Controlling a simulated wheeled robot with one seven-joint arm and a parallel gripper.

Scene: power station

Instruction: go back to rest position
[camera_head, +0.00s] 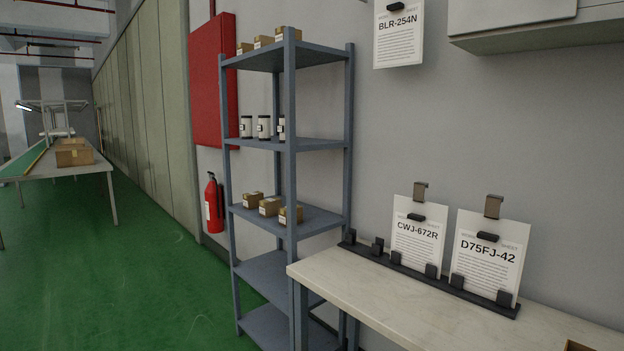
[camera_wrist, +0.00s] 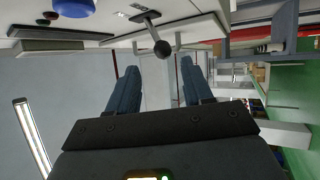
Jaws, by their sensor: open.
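My gripper (camera_wrist: 158,92) shows in the wrist view, its two dark blue fingers apart with nothing between them. Past the fingertips, a lever with a dark ball knob (camera_wrist: 162,48) sticks out from a pale panel, and a blue round part (camera_wrist: 74,7) is at the top edge. I cannot judge how far the fingers are from the knob. The head view does not show my gripper or arm.
A pale worktable (camera_head: 420,305) at the right has a dark rack holding two sheets, CWJ-672R (camera_head: 415,245) and D75FJ-42 (camera_head: 488,262). A grey-blue shelf (camera_head: 290,146) with boxes and canisters stands beside it. Green floor (camera_head: 130,280) is clear at left; a conveyor table (camera_head: 60,170) is farther back.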

